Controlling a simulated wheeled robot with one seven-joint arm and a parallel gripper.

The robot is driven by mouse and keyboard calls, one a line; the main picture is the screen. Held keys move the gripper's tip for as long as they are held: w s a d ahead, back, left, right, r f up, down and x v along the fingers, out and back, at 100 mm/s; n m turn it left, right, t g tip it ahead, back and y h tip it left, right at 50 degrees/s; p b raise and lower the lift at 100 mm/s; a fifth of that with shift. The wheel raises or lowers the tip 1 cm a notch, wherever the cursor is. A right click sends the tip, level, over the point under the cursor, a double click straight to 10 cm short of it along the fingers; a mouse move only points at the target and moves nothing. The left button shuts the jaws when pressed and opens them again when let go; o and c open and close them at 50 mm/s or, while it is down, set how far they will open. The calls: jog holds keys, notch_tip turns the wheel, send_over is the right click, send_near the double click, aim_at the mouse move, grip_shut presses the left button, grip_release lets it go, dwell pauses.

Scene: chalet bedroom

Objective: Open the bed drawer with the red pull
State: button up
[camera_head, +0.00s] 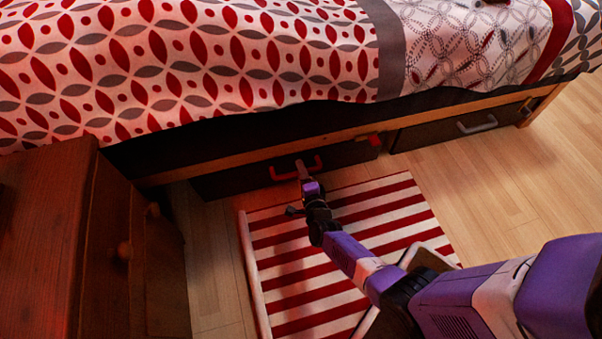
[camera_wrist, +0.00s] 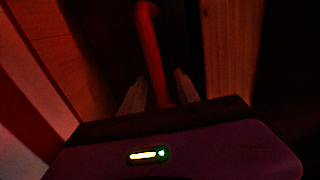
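The dark bed drawer (camera_head: 235,180) with the red pull (camera_head: 318,164) is under the bed, low in its side, in the head view. It looks shut or nearly so. My gripper (camera_head: 301,168) reaches the middle of the red pull from the front. In the wrist view the red pull (camera_wrist: 150,45) runs down between the two fingers of my gripper (camera_wrist: 158,90). The fingers stand apart, one on each side of the bar, with narrow dark gaps beside it. Contact with the bar is not visible. The finger tips are dim.
A second dark drawer (camera_head: 435,135) with a grey pull (camera_head: 477,124) is to the right. A wooden cabinet (camera_head: 45,230) stands at the left, close to the drawer's left end. A red-and-white striped rug (camera_head: 290,285) lies on the floor before the drawer. Bare floor (camera_head: 500,190) is at right.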

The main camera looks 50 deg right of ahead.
jog(key=shift+c, duration=0.2)
grip_shut()
dwell(1.2)
